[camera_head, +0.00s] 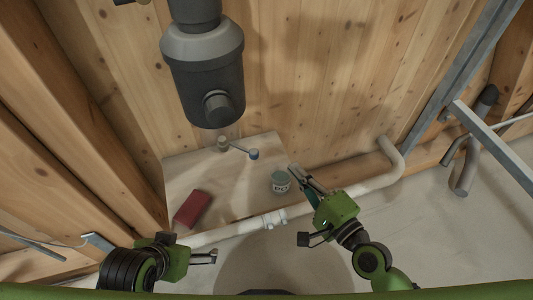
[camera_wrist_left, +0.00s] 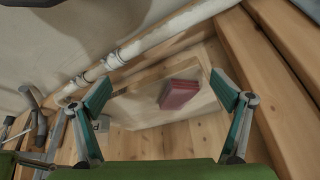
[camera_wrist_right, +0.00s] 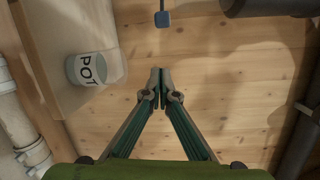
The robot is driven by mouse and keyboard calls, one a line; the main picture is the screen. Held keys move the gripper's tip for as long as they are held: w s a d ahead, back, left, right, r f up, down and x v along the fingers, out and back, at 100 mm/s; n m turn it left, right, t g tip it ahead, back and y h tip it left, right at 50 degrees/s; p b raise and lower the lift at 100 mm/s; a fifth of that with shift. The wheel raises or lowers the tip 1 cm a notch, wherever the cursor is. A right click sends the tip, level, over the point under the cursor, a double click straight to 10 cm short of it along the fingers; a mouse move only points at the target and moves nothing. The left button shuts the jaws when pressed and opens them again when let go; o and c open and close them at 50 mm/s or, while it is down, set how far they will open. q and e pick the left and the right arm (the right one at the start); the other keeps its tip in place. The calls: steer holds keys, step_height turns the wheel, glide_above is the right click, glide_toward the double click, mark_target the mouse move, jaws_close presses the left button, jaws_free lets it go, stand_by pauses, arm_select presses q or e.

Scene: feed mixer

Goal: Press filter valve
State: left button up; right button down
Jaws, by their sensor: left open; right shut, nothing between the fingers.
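A large dark grey cylinder (camera_head: 203,75) with a round side stub (camera_head: 217,108) hangs at the top of the head view. Below it a thin rod runs from a small grey-brown fitting (camera_head: 222,143) to a blue end piece (camera_head: 253,154). The blue piece also shows at the top of the right wrist view (camera_wrist_right: 162,19). I cannot tell for certain which part is the filter valve. My right gripper (camera_head: 296,173) is shut and empty, its tips together, to the right of the blue piece and apart from it. My left gripper (camera_head: 208,257) is open and empty at the lower left.
A pale shelf board (camera_head: 180,170) carries a red box (camera_head: 193,208) and a pot marked "POT" (camera_head: 280,182), close left of my right gripper. A white pipe (camera_head: 345,195) runs along the front. Metal beams (camera_head: 460,75) stand at the right. Wooden walls close the back and left.

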mark_target(242, 149)
arm_select(q)
steer(key=shift+s+a+f+g, duration=0.2)
steer(key=shift+s+g, duration=0.1)
steer(key=shift+s, duration=0.4)
steer(key=shift+s+a+f+g, duration=0.1)
steer(key=shift+s+a+g, duration=0.15)
steer(key=shift+s, duration=0.4)
arm_select(e)
steer(key=w+a, duration=0.5)
steer(key=a, duration=0.2)
steer(key=shift+w+a, duration=0.15)
steer(key=shift+a, duration=0.1)
arm_select(q)
steer(key=shift+r+p, duration=0.1)
steer(key=shift+p, duration=0.25)
arm_select(e)
steer(key=shift+s+a+r, duration=0.1)
steer(key=shift+s, duration=0.1)
